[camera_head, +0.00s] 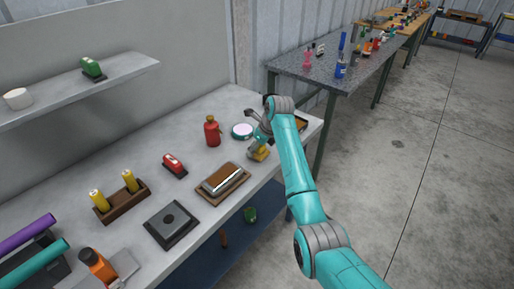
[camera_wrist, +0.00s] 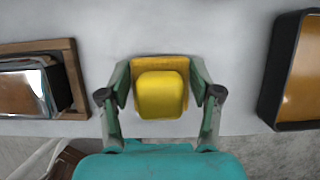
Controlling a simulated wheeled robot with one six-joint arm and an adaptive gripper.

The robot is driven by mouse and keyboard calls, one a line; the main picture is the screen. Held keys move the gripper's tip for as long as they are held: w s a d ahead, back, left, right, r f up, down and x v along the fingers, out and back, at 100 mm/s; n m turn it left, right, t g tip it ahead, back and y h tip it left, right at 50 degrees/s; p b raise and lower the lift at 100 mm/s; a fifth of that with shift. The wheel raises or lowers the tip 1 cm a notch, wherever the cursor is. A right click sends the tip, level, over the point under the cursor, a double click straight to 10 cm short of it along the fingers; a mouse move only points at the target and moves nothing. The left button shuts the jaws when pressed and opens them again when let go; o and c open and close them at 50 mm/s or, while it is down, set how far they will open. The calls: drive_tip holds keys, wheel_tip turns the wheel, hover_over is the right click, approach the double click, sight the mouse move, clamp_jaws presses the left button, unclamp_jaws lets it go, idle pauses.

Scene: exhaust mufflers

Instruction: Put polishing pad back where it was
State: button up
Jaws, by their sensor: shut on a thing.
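The polishing pad (camera_head: 258,154) looks to be the yellow block with a square tan-yellow base, near the right part of the workbench. In the wrist view the polishing pad (camera_wrist: 161,93) sits centred between the fingers of my gripper (camera_wrist: 160,78). My gripper (camera_head: 259,140) is shut on it, with one finger at each side of the base. The pad is over the bench top near the front edge; I cannot tell whether it touches the surface.
A wooden tray with a metal-edged block (camera_head: 222,181) lies left of the pad. A dark-rimmed tray with an orange floor (camera_wrist: 303,75) lies to the right. A red bottle (camera_head: 212,132) and a round white-topped tin (camera_head: 242,131) stand behind. Bare bench (camera_head: 205,160) lies between.

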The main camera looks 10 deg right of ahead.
drive_tip(key=o, duration=1)
drive_tip(key=shift+f, duration=0.1)
drive_tip(key=v, duration=1.2)
drive_tip(key=shift+r, duration=0.2)
